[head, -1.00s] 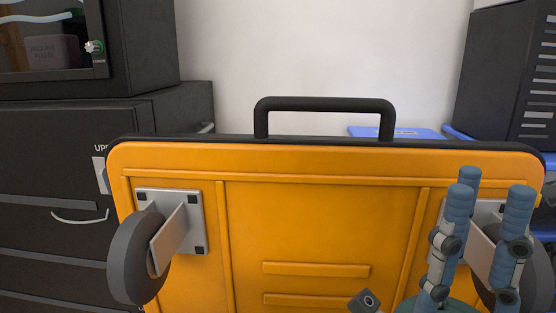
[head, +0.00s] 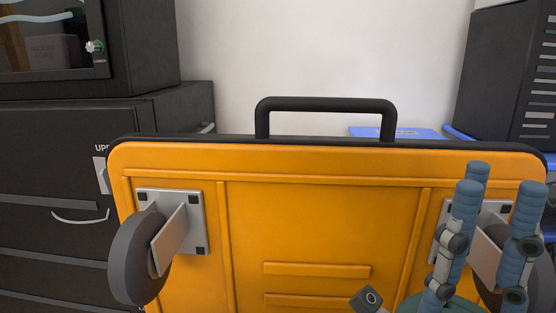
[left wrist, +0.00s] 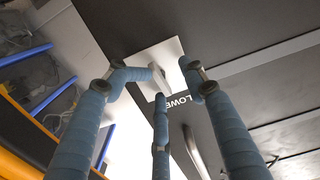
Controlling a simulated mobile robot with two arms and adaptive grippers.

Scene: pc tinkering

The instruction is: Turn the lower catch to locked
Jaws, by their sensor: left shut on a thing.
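The lower catch (left wrist: 157,74) is a small pale handle on a white plate (left wrist: 176,52), beside a partly hidden label reading "LOWE", in the left wrist view. My left gripper (left wrist: 165,84) has its blue fingers closed around the catch. The fingers partly cover it, and I cannot tell its exact angle. The lower catch is hidden in the head view. My right gripper (head: 497,195) is at the lower right of the head view, in front of the orange case. Its blue fingers stand apart with nothing between them.
The orange wheeled case (head: 325,215) with a black handle (head: 325,104) fills the middle front. Behind it at left is the black cabinet (head: 60,140), with a pale plate (head: 101,175) by a label starting "UP". A black slotted unit (head: 505,75) stands at right.

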